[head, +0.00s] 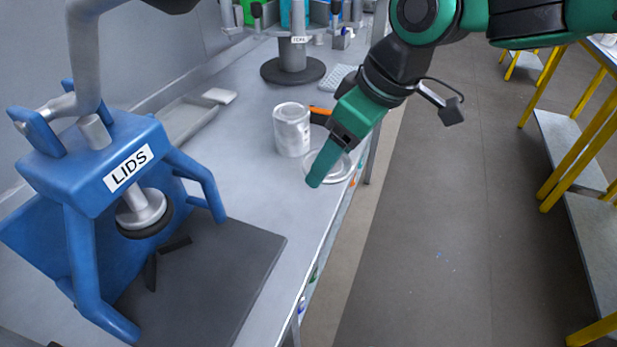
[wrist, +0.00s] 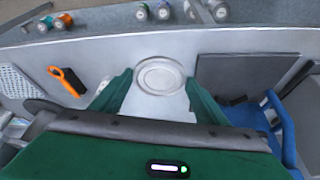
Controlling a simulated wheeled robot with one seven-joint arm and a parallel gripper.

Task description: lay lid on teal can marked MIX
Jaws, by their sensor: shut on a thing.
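My gripper (head: 325,168) is shut on a pale round lid (head: 342,168) near the bench's front edge. One green finger covers part of the lid in the head view. In the wrist view the lid (wrist: 160,76) lies between my two fingers (wrist: 158,88), showing a raised ring. A teal can (head: 286,14) is partly visible at the far end of the bench, cut off by the frame's top edge. Its marking cannot be read.
A whitish can (head: 292,132) stands beside my gripper, with an orange-handled tool (head: 320,113) behind it. A blue stand marked LIDS (head: 90,160) and a dark mat (head: 225,275) are at the near left. A grey round-based stand (head: 293,70) stands farther back. The aisle (head: 440,200) is clear.

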